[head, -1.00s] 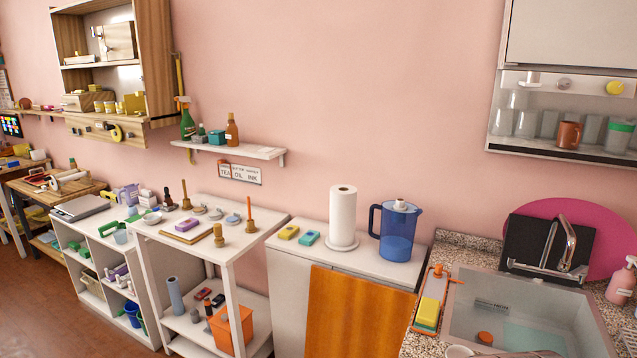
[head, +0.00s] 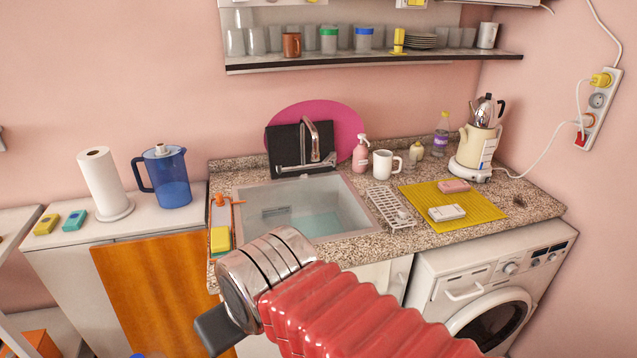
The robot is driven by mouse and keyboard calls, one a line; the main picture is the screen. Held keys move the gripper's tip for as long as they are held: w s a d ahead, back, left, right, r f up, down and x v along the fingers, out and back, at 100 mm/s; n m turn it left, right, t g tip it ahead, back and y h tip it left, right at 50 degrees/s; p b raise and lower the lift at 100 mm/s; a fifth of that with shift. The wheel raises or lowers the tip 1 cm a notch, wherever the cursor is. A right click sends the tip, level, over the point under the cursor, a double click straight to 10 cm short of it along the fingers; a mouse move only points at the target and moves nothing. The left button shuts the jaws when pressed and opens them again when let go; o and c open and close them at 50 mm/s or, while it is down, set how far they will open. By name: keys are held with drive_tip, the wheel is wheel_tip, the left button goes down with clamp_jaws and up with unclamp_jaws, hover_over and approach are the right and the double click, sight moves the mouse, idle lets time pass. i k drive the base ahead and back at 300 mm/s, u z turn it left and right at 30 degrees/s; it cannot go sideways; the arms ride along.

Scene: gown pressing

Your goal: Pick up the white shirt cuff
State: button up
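No white shirt cuff can be made out in the head view. My arm, with a red ribbed sleeve and a shiny metal joint, reaches in from the bottom right. A dark grey part at its end, seemingly my gripper (head: 217,333), shows at the lower left, in front of the orange wooden panel. Its fingertips cannot be made out, so I cannot tell whether it is open or shut. Nothing is visibly held.
A sink (head: 295,205) is set in a speckled counter (head: 535,195). A white mug (head: 384,164), pink bottle (head: 361,155), white rack (head: 389,207) and yellow cloth (head: 480,211) are on it. A washing machine (head: 490,275) stands below. A blue pitcher (head: 172,180) and paper roll (head: 104,182) stand left.

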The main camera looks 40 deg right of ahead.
sight(451, 212)
drive_tip(key=z, duration=2.8)
